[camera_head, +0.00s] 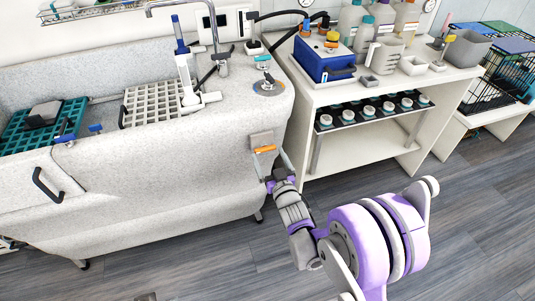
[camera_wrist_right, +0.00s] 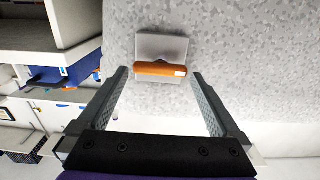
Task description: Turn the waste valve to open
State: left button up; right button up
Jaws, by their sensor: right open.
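The waste valve has an orange handle (camera_head: 265,149) on a grey plate (camera_head: 261,138) on the front of the speckled grooming tub, near its right end. In the right wrist view the orange handle (camera_wrist_right: 160,69) lies crosswise over the square grey plate (camera_wrist_right: 162,46). My right gripper (camera_head: 271,168) is just in front of the valve. In the right wrist view its two fingers (camera_wrist_right: 160,85) are spread wide, one on each side of the handle, with clear gaps and no visible contact. My left gripper is not in view.
The tub (camera_head: 150,180) fills the left side, with a black handle (camera_head: 45,186) on its front. A white shelf unit (camera_head: 350,150) with bottles and a blue box (camera_head: 323,60) stands to the right. Grey floor in front is largely clear.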

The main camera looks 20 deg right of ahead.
jog(key=shift+w, duration=0.8)
jog(key=c, duration=1)
